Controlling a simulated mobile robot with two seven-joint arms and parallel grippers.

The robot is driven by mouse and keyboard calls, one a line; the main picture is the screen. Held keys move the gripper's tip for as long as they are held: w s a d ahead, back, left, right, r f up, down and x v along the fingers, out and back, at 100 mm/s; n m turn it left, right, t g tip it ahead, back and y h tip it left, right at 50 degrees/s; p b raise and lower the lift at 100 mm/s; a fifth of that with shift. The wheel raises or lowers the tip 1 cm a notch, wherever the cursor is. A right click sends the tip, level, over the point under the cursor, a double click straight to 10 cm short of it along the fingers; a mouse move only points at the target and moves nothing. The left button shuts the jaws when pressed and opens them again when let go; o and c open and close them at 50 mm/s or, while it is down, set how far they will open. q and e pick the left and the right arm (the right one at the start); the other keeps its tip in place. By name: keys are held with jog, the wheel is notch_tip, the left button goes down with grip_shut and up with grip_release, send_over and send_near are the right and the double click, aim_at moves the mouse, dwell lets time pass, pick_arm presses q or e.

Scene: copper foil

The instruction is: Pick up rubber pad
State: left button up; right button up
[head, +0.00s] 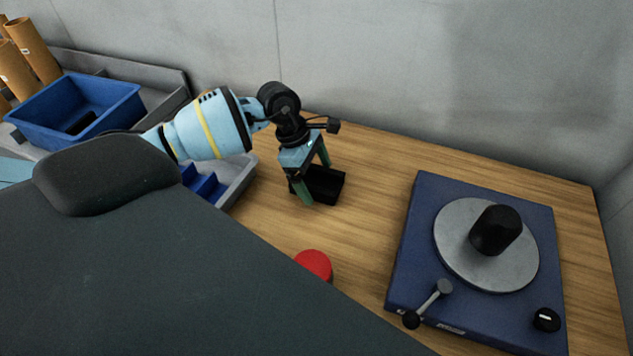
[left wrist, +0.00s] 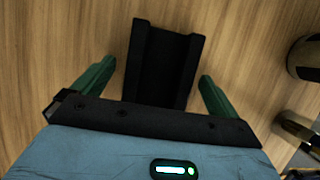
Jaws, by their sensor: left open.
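A black, channel-shaped block (head: 328,186) with raised sides lies on the wooden table; it may be the rubber pad, but I cannot be sure. In the left wrist view the black block (left wrist: 163,65) lies between the two green fingers, with wood showing on both sides. My left gripper (head: 314,182) is open and points down over it. The fingers are apart from its sides, and it also shows in the left wrist view (left wrist: 158,72). The block's near part is hidden by the gripper body. My right gripper is not in view.
A blue turntable device (head: 405,258) with a black knob stands at the right. A red round object (head: 313,264) is at the front, partly hidden. A blue bin (head: 115,105) holding a dark item and a grey tray (head: 240,182) are at left. A wall stands behind.

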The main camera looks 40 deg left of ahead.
aim_at(315, 183)
pick_arm(q)
jog(key=shift+f, duration=0.1)
jog(key=shift+c, duration=0.2)
jog(key=c, duration=1.1)
notch_tip(315, 183, up, 10)
